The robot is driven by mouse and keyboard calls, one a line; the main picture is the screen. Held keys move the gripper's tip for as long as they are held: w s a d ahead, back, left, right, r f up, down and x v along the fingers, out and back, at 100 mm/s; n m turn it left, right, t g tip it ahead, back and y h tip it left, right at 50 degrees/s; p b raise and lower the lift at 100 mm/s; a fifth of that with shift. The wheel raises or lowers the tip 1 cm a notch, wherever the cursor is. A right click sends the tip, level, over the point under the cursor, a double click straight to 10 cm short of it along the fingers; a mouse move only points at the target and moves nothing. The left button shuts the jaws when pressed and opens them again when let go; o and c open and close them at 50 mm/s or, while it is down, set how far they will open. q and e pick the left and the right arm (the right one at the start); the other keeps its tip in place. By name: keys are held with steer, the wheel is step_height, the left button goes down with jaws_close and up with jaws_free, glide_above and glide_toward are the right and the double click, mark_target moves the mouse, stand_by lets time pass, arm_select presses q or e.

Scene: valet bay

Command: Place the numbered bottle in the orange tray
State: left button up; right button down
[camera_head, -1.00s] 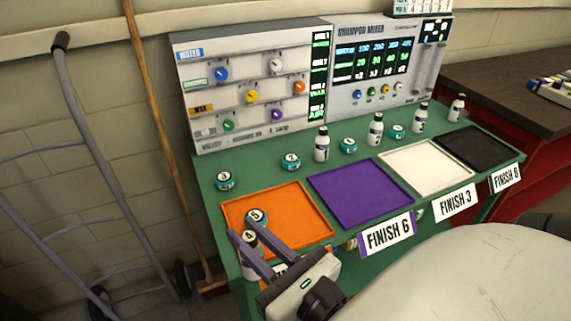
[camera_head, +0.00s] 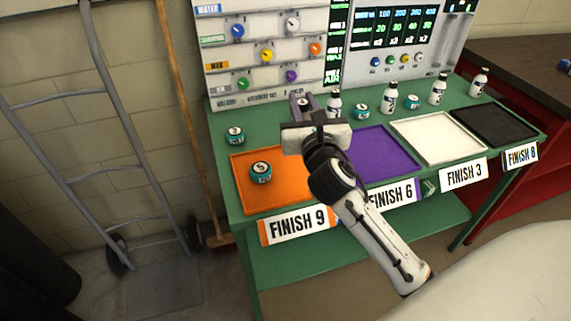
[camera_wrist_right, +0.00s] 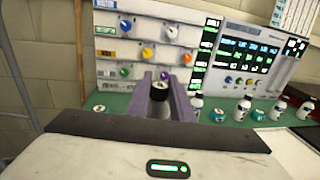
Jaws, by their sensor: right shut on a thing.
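My right gripper (camera_head: 304,104) is shut on the numbered bottle above the back of the green bench. Its dark top with a pale number (camera_wrist_right: 159,90) shows between the purple-grey fingers in the wrist view; its body is hidden and the number is unclear. The orange tray (camera_head: 243,198) lies in front and to the left of the gripper, marked FINISH 9. A teal tin with a dark numbered lid (camera_head: 260,172) stands upright in it. My left gripper is not in view.
Several bottles (camera_head: 390,97) and teal tins (camera_head: 235,133) stand along the bench behind the trays. The purple tray (camera_head: 378,148), white tray (camera_head: 437,138) and black tray (camera_head: 494,124) look empty. The control panel (camera_head: 270,50) rises close behind.

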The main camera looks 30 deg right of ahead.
step_height(320, 180, down, 9)
steer(key=b, duration=0.3)
steer(key=shift+f, duration=0.15)
steer(key=shift+f, duration=0.1)
steer(key=c, duration=1.6)
jaws_free()
steer(key=shift+o, duration=0.2)
